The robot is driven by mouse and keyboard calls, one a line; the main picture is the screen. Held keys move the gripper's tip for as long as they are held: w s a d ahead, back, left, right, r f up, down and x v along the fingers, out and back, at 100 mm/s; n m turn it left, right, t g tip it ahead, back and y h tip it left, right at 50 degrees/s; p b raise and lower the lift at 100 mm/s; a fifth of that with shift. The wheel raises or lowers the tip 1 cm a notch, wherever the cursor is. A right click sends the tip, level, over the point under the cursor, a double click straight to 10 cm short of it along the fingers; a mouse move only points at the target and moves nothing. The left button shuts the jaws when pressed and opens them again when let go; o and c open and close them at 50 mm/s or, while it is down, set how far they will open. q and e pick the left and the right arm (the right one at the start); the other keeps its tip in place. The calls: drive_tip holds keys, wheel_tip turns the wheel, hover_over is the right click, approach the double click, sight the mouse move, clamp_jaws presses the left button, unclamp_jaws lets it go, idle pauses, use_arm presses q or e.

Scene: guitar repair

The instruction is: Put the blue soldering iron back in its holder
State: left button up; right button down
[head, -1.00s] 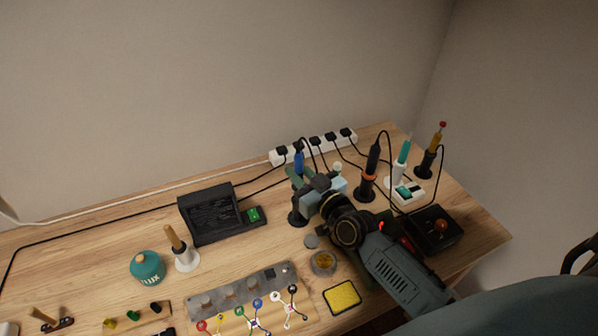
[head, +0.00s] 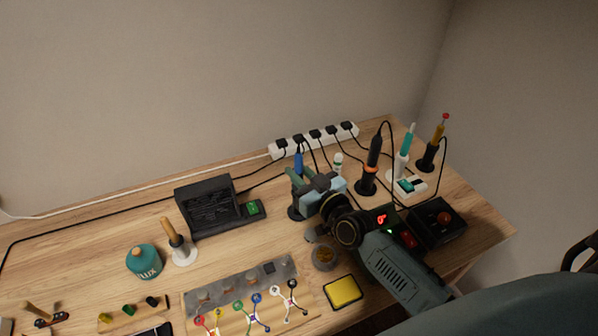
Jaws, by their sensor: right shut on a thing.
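The blue soldering iron (head: 298,163) stands about upright at the back middle of the bench, its blue handle showing above my right gripper (head: 300,180). My right gripper is shut on the iron, with its arm coming in from the lower right. Below the gripper, a dark round holder base (head: 296,212) shows on the bench. The iron's lower part is hidden by the gripper, so I cannot tell how deep it sits in the holder. My left gripper is not in view.
A black station box (head: 206,207) stands left of the iron. A white power strip (head: 315,141) lies behind with cables. A yellow sponge (head: 343,291) lies in front.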

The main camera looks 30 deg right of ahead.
drive_tip(key=shift+f+b, duration=0.6)
drive_tip(key=shift+f, duration=0.15)
drive_tip(key=c, duration=1.2)
unclamp_jaws()
drive_tip(key=shift+c, duration=0.2)
drive_tip(key=shift+o, duration=0.5)
drive_tip(key=o, duration=0.5)
drive_tip(key=shift+o, duration=0.2)
drive_tip(key=shift+r, duration=0.1)
